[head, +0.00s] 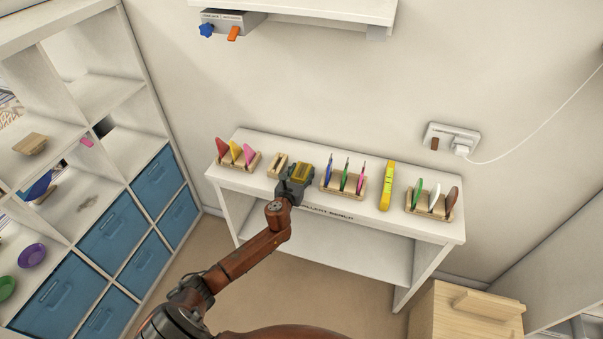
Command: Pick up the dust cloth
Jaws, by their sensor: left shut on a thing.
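My left gripper (299,174) is over the white bench (375,250), near its back middle. It is shut on a small yellow piece, which I take to be the dust cloth (301,170). The gripper's dark body hides part of the cloth, and I cannot tell whether it still touches the bench top. A wooden rack (277,166) is just left of the gripper. A rack with blue, green and pink tools (344,184) is close on its right. My right gripper is out of view.
A rack with red, yellow and pink pieces (237,156) stands at the bench's left end. A yellow bar (387,187) and a rack of green, white and brown pieces (432,204) are to the right. A shelf (300,8) overhangs above. A wooden cabinet (450,318) stands front right.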

